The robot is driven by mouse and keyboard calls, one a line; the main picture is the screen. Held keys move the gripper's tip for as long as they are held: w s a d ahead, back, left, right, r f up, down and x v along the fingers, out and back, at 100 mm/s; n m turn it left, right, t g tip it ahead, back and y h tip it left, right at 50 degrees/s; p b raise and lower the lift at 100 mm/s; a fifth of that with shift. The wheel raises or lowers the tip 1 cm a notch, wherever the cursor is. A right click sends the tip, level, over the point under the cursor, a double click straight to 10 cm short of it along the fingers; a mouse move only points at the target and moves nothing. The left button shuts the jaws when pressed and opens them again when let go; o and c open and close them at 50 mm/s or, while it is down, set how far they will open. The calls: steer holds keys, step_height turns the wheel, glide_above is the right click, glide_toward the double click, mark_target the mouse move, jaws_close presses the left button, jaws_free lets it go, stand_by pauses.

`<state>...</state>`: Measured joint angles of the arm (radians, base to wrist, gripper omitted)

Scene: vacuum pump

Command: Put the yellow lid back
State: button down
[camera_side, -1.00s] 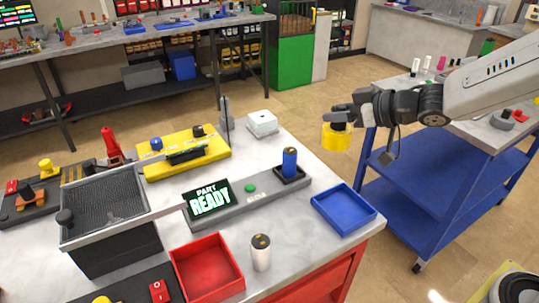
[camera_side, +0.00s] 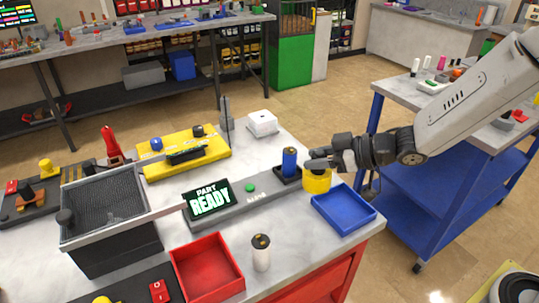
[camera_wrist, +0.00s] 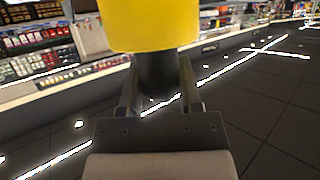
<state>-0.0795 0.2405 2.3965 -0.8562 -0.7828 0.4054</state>
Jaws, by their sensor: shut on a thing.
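The yellow lid (camera_side: 316,182) is a short round piece, held in the air near the right end of the grey fixture in the side view. My gripper (camera_side: 318,162) is shut on the dark knob on top of the lid. In the wrist view the lid (camera_wrist: 150,25) fills the top, and its dark knob (camera_wrist: 158,75) sits between my two fingers (camera_wrist: 158,92). A blue cylinder (camera_side: 289,163) stands upright in a dark square holder on the fixture, just left of the lid. Whether the lid touches it or the holder, I cannot tell.
A blue tray (camera_side: 343,222) is just below and right of the lid in the picture. A red tray (camera_side: 207,270) and a white cylinder with a dark top (camera_side: 261,254) stand at the front. A sign reading PART READY (camera_side: 209,199) is to the left.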

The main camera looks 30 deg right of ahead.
steer(key=s+a+f+n+g+y, duration=0.1)
steer(key=s+a+f, duration=0.1)
steer(key=f, duration=0.3)
steer(key=shift+s+a+n+y, duration=0.2)
steer(key=shift+a+n+y, duration=0.1)
steer(key=shift+a, duration=0.25)
steer(key=shift+f, duration=2.15)
steer(key=shift+f, duration=1.8)
steer(key=shift+f, duration=0.15)
steer(key=shift+c, duration=1.4)
jaws_free()
